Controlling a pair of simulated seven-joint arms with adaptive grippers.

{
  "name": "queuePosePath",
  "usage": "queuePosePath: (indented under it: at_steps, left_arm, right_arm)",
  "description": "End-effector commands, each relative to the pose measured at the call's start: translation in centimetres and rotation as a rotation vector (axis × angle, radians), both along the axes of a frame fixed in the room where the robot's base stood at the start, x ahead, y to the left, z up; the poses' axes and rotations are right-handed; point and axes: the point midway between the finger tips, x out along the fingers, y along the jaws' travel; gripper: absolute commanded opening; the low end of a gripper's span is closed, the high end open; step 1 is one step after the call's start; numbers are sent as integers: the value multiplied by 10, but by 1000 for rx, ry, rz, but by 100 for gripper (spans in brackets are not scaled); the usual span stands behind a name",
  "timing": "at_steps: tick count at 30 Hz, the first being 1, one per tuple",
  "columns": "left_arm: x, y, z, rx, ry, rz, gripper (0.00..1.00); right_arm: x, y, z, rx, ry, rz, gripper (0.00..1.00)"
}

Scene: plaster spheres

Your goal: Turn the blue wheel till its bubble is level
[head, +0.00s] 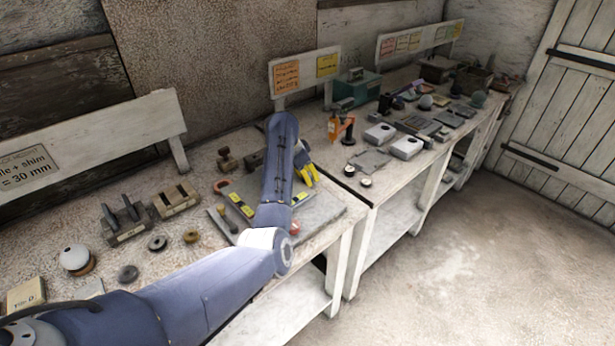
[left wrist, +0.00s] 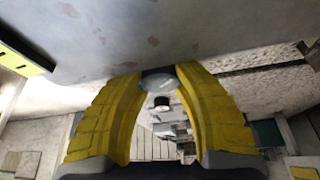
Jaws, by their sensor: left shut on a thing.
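In the left wrist view a round grey-blue wheel (left wrist: 172,78) sits between the fingertips, under the edge of a grey plate (left wrist: 140,40). I take it for the blue wheel. My left gripper (left wrist: 160,82) is shut on it. In the head view my yellow left gripper (head: 309,175) is at the far right side of the same plate (head: 325,211), and the wheel is hidden there. Two yellow spirit levels lie on the plate, one at left (head: 240,205) and one at right (head: 299,199). Their bubbles are too small to read. A red wheel (head: 295,228) shows at the plate's front edge.
Wooden blocks (head: 175,199), a white ball on a stand (head: 75,259) and small discs (head: 128,274) lie left of the plate. A second bench (head: 400,190) with white boxes (head: 407,147) stands to the right. The floor in front is clear.

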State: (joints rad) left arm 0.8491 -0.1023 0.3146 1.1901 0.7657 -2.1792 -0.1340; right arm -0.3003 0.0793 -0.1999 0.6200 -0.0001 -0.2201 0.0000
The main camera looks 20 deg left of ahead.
Motion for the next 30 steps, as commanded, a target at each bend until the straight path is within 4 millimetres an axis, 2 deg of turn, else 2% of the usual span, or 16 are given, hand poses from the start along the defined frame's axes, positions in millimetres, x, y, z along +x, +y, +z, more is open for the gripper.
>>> queuePosePath:
  at_steps: [9,20,21,24,30]
  left_arm:
    - [0,-1,0,-2,-2,237,2]
    - [0,-1,0,-3,-2,268,2]
    - [0,-1,0,-3,-2,268,35]
    - [0,-1,0,-2,-1,267,47]
    - [0,0,0,-2,-1,267,47]
  right_arm:
    - [1,-1,0,-1,0,0,59]
    - [1,-1,0,-1,0,0,59]
    - [1,-1,0,-1,0,0,59]
    - [1,-1,0,-1,0,0,59]
    - [1,-2,0,-2,-1,1,59]
